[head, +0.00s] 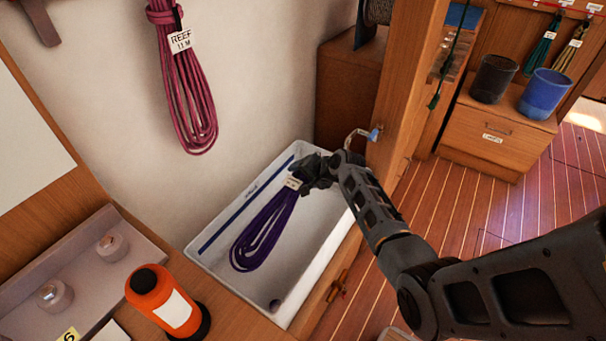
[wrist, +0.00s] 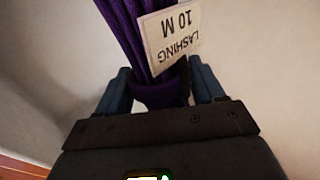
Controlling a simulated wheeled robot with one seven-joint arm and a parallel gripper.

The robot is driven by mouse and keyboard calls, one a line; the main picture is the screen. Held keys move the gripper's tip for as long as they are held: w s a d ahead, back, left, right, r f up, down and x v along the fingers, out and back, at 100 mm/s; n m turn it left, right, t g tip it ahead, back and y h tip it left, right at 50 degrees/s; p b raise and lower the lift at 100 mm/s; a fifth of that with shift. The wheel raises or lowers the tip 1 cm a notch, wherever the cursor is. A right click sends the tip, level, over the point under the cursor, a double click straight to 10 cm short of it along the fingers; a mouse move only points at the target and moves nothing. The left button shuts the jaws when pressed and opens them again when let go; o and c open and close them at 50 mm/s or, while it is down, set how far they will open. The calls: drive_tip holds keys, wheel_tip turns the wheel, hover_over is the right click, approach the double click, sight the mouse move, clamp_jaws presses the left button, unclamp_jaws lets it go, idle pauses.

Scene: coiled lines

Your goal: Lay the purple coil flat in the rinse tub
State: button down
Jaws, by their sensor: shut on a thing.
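The purple coil (head: 262,232) hangs in long loops from my gripper (head: 298,178), over the white rinse tub (head: 214,258). Its lower loops are toward the tub's left side. I cannot tell whether they touch the tub floor. In the wrist view the purple rope (wrist: 158,92) sits between the two fingers of my gripper (wrist: 160,90), which is shut on it. A white tag reading "LASHING 10 M" (wrist: 172,32) hangs at the bundle's neck. The tub holds a small dark round plug (head: 275,305) near its front end.
A reddish coil (head: 190,105) hangs on the wall above the tub. An orange bottle (head: 160,300) stands on the counter by the tub's near-left edge. A tap (head: 362,135) and a wooden post (head: 405,80) stand at the tub's far right. Two pots sit on a cabinet (head: 498,140).

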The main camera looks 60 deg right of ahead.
wheel_tip(320, 180, down, 13)
drive_tip(key=b, duration=1.1)
drive_tip(key=shift+f, duration=0.2)
drive_tip(key=shift+c, duration=0.4)
unclamp_jaws()
drive_tip(key=shift+o, duration=0.2)
drive_tip(key=d+p+v, duration=0.1)
drive_tip(key=p+v, duration=0.1)
drive_tip(key=v, duration=0.5)
drive_tip(key=shift+s+a+r, duration=0.25)
drive_tip(key=shift+s+a, duration=0.05)
drive_tip(key=shift+a, duration=0.2)
